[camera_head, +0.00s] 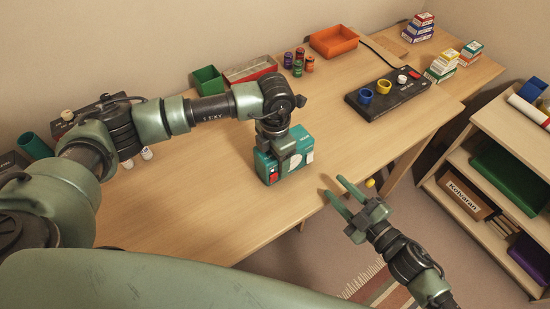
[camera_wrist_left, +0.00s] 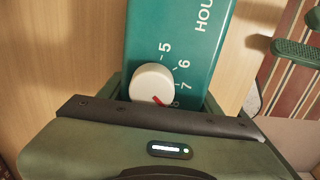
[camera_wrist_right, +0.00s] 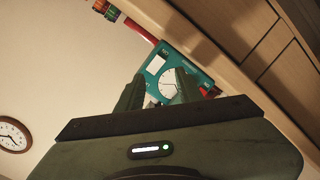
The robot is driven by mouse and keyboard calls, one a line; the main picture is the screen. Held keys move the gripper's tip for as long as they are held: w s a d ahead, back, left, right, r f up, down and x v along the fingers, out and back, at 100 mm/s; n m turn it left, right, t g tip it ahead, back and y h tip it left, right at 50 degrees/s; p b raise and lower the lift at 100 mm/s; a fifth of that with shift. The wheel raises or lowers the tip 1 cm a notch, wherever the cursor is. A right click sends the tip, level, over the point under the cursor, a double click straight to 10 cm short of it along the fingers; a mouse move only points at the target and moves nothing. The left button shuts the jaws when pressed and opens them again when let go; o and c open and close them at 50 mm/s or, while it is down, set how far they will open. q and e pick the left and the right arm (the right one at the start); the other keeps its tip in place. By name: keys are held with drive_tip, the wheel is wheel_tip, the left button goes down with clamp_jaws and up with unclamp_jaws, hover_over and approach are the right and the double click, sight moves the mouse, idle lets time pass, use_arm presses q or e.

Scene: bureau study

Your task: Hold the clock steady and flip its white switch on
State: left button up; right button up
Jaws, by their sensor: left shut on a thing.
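The teal clock (camera_head: 268,164) stands near the front edge of the desk. My left gripper (camera_head: 283,146) is above it and shut on its body. In the left wrist view, the clock's teal top (camera_wrist_left: 180,35) carries a white knob (camera_wrist_left: 152,85) with a red mark and numbers beside it. In the right wrist view, the clock (camera_wrist_right: 188,62) shows a round white dial (camera_wrist_right: 168,83), partly hidden by a finger, and a pale rectangle (camera_wrist_right: 155,66). My right gripper (camera_head: 335,189) is open and empty, in front of the desk edge, apart from the clock.
A black panel (camera_head: 388,93) with coloured knobs lies on the desk to the right. Green (camera_head: 208,80) and orange (camera_head: 333,40) trays and several small jars stand behind. A shelf unit (camera_head: 480,205) stands at the right. The desk around the clock is clear.

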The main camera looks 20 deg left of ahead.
drive_tip(key=c, duration=0.5)
drive_tip(key=shift+w+d+r+m, duration=0.2)
drive_tip(key=shift+m, duration=0.3)
clamp_jaws()
drive_tip(key=w+d+r+m+t+h, duration=0.25)
drive_tip(key=d+m, duration=0.25)
drive_tip(key=m, duration=0.8)
drive_tip(key=s+a+r+m+g, duration=0.2)
drive_tip(key=s+m+g, duration=0.2)
drive_tip(key=m, duration=0.9)
drive_tip(key=shift+s+g, duration=0.35)
drive_tip(key=shift+s, duration=0.55)
drive_tip(key=shift+a, duration=0.1)
